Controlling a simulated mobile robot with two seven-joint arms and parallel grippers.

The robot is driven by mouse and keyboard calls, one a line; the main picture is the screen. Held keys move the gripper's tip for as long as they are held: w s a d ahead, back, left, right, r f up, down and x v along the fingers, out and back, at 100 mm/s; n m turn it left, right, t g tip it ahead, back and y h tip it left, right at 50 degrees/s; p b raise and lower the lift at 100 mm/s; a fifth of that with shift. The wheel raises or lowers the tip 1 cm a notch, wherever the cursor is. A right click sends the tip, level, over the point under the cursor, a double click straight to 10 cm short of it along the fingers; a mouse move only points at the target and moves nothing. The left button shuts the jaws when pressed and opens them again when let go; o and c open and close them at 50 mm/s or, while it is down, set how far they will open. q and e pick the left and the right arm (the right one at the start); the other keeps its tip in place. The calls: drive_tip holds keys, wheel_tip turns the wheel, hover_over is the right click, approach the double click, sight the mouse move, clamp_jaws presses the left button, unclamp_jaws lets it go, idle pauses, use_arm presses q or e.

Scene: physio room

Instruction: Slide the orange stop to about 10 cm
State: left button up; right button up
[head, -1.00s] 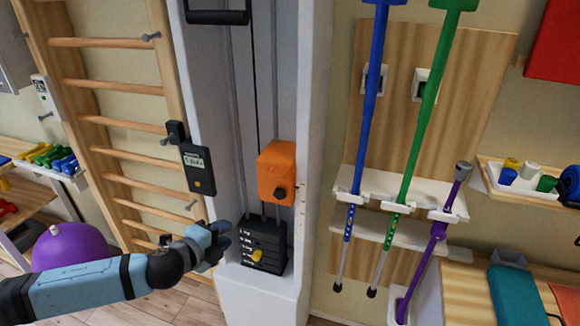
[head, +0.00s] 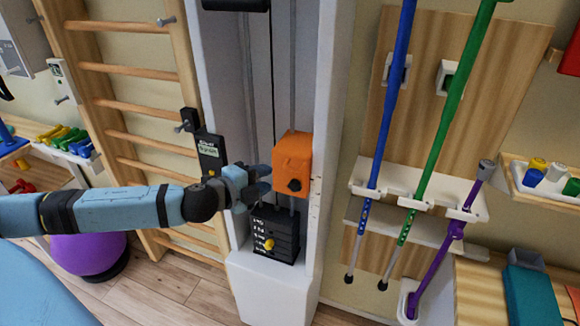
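The orange stop (head: 292,160) is a block with a dark knob on its front, sitting on the vertical rods of the white weight column (head: 335,120). It is above the black weight stack (head: 276,235), which has a yellow pin. My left gripper (head: 266,180) is just left of the stop, level with its lower half. Its fingers look apart with nothing between them; I cannot tell whether they touch the stop. A black readout (head: 209,150) with a small display hangs left of the column, its lower part hidden by my gripper; its digits are unreadable. My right gripper is out of view.
Wooden wall bars (head: 140,75) stand left of the column. A purple ball (head: 88,258) lies on the floor below my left arm. Blue and green crutches and a purple cane (head: 436,255) stand in a rack on the right. The floor before the column is clear.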

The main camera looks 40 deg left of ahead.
sight(288, 169)
use_arm(q)
drive_tip(key=p+x, duration=0.2)
drive_tip(key=x, duration=0.6)
drive_tip(key=shift+w+d+r, duration=0.1)
drive_tip(key=shift+w, duration=0.05)
drive_tip(key=shift+w+d+f, duration=0.15)
drive_tip(key=shift+w+f, duration=0.05)
drive_tip(key=shift+w, duration=0.25)
clamp_jaws()
